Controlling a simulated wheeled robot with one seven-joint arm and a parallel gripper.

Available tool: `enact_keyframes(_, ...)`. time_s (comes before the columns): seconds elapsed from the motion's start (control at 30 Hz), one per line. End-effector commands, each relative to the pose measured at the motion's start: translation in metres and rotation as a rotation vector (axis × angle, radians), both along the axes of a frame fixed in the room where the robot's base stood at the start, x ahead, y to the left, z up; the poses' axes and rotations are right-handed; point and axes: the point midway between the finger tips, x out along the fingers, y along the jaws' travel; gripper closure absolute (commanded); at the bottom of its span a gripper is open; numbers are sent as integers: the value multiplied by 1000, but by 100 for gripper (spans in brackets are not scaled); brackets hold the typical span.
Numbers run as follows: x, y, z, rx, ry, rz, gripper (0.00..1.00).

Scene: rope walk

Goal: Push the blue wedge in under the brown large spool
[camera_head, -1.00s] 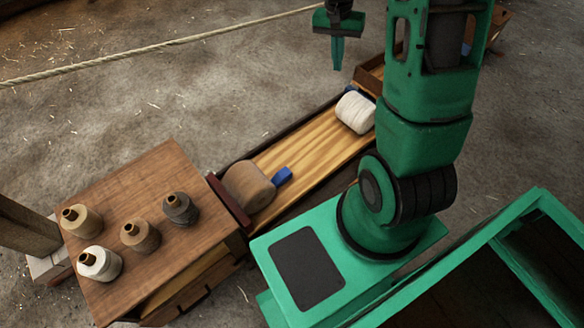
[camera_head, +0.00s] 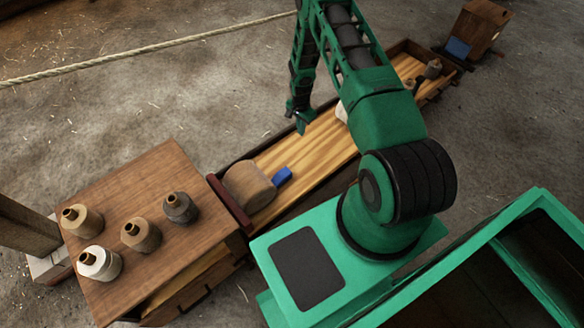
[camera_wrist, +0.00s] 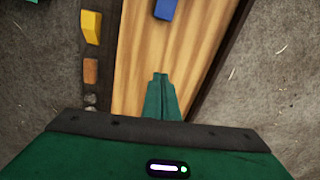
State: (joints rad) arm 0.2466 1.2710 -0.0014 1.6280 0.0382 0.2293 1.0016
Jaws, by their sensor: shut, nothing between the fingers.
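The brown large spool (camera_head: 247,188) lies on its side on the plank-floored trough, near the dark red end board on the left. The blue wedge (camera_head: 282,176) lies on the planks just to the right of the spool, touching it or very close. The wedge also shows at the top edge of the wrist view (camera_wrist: 165,9), partly cut off. My gripper (camera_head: 302,126) is shut and empty, pointing down over the trough to the right of the wedge and apart from it. Its closed fingertips show in the wrist view (camera_wrist: 160,77), with bare planks between them and the wedge.
A white spool (camera_head: 341,113) is mostly hidden behind my arm. A yellow block (camera_wrist: 91,27) and an orange block (camera_wrist: 90,71) lie along the trough's dark side. Several small spools stand on the wooden table (camera_head: 165,165) at left. A rope (camera_head: 150,48) spans the back.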

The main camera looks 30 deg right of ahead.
Motion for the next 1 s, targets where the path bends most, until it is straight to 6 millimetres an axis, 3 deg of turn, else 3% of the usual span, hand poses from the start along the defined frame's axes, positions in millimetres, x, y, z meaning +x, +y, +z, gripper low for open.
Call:
enact_keyframes(0.03, -6, 5, -26, 9, 2, -21, 100)
enact_keyframes(0.1, -11, 12, -54, 18, 0, -51, 100)
enact_keyframes(0.23, -19, 21, -91, 32, -8, -92, 100)
enact_keyframes(0.57, -26, 27, -126, 40, -12, -123, 100)
enact_keyframes(1.0, -27, 28, -193, 40, -12, -121, 100)
